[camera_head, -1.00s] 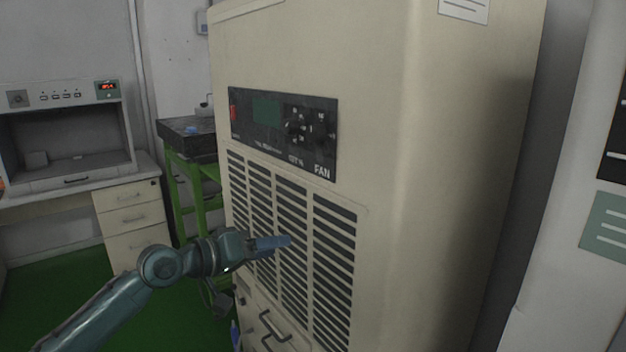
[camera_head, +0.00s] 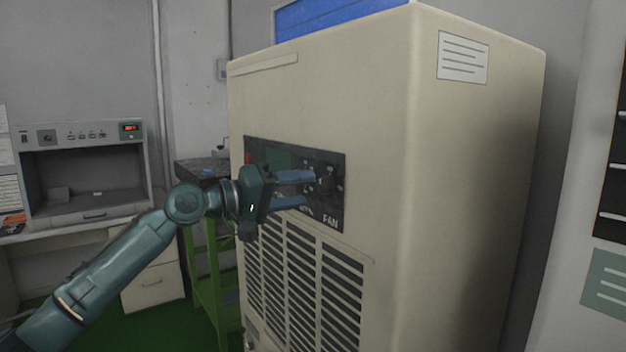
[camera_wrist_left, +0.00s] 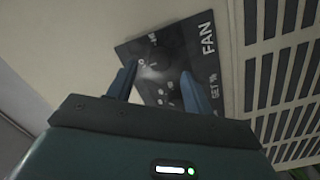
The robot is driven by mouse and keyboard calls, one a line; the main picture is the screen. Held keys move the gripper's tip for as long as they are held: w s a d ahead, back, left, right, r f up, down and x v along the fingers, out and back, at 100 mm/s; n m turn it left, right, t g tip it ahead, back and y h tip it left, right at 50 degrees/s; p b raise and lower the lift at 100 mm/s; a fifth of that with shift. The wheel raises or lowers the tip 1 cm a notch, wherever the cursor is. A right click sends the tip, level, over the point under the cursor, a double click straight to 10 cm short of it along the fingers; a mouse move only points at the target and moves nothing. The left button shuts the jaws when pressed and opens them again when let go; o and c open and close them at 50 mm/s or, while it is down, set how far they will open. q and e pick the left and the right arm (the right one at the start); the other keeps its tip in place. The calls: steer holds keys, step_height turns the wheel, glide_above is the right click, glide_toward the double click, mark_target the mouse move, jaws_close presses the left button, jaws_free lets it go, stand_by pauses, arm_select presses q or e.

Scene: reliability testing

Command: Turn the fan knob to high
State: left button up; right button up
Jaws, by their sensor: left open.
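The fan knob (camera_head: 327,183) is a dark round knob at the right end of the black control panel (camera_head: 338,212), above the white "FAN" label. My left gripper (camera_head: 308,189) is open in front of the panel, its two blue fingers pointing at the knob, one above the other in the head view. In the left wrist view, the fan knob (camera_wrist_left: 152,62) shows between the fingertips of my left gripper (camera_wrist_left: 158,68). I cannot tell whether the fingers touch the panel. The gripper hides the panel's middle. My right gripper is not in view.
The panel is on a tall beige cabinet (camera_head: 440,200) with a slatted vent (camera_head: 300,280) below. A green-framed stand (camera_head: 212,270) and a desk with a grey hood (camera_head: 85,180) are at the left. A white unit (camera_head: 560,220) stands at the right.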

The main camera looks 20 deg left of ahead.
mark_target(320, 187)
arm_select(q)
steer(key=shift+p+x, duration=0.35)
steer(key=shift+x, duration=1.55)
steer(key=shift+c, duration=0.4)
steer(key=c, duration=0.9)
